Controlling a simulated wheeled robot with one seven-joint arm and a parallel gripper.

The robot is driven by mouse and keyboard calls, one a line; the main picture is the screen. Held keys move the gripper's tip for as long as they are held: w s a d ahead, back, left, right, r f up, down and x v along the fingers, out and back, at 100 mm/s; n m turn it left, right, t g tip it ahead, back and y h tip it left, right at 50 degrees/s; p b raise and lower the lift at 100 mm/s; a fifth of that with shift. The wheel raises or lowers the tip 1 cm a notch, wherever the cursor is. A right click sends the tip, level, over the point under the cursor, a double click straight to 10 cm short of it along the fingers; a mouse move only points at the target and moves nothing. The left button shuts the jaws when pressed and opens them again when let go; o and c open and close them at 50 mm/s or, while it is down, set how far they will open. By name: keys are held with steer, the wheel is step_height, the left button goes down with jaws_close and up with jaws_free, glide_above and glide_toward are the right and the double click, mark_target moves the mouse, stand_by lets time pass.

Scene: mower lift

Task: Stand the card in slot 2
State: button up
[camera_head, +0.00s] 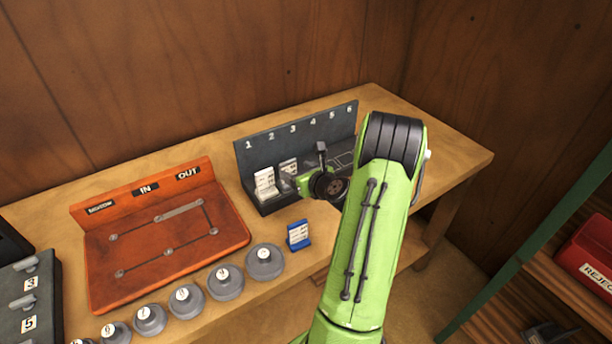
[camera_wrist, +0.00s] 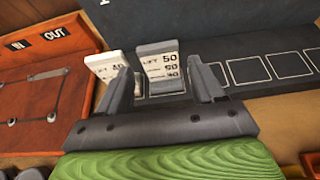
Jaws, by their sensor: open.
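The dark grey rack (camera_head: 245,152) is numbered 1 to 6. A white card (camera_head: 265,184) stands at slot 1; it also shows in the wrist view (camera_wrist: 107,67). A second card (camera_head: 288,166), with a grey top edge and printed numbers, stands at slot 2. In the wrist view this card (camera_wrist: 162,66) leans back slightly, and its foot is partly hidden by my gripper. My gripper (camera_wrist: 160,66) is open, one finger to each side of the slot 2 card, with gaps visible. In the head view my gripper (camera_head: 289,182) is low at the rack's front.
A blue-based card (camera_head: 299,236) stands on the bench (camera_head: 440,160) in front of the rack. The orange IN/OUT board (camera_head: 100,250) is at left, with several round grey weights (camera_head: 225,283) before it. Slots 3 to 6 look empty. A red reject bin (camera_head: 590,250) is at right.

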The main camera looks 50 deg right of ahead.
steer(key=v, duration=0.7)
steer(key=w+a+r+n+g+y, duration=0.2)
steer(key=a+n+y, duration=0.1)
steer(key=a+n, duration=0.65)
steer(key=w+a+r+n+g+y, duration=0.2)
steer(key=a+r+n+y, duration=0.1)
steer(key=a+n, duration=0.7)
steer(key=s+a+r+n+g, duration=0.25)
steer(key=s+a+n, duration=0.35)
steer(key=a+n, duration=0.4)
steer(key=s+a+r+n+h, duration=0.1)
steer(key=s+n, duration=0.4)
steer(key=s, duration=0.1)
steer(key=s+a+r+n, duration=0.1)
steer(key=s+r+n, duration=0.1)
steer(key=s+n, duration=0.3)
steer(key=shift+s+a+r+g+h, duration=0.3)
steer(key=shift+s+g+h, duration=0.05)
steer(key=shift+s+h, duration=0.05)
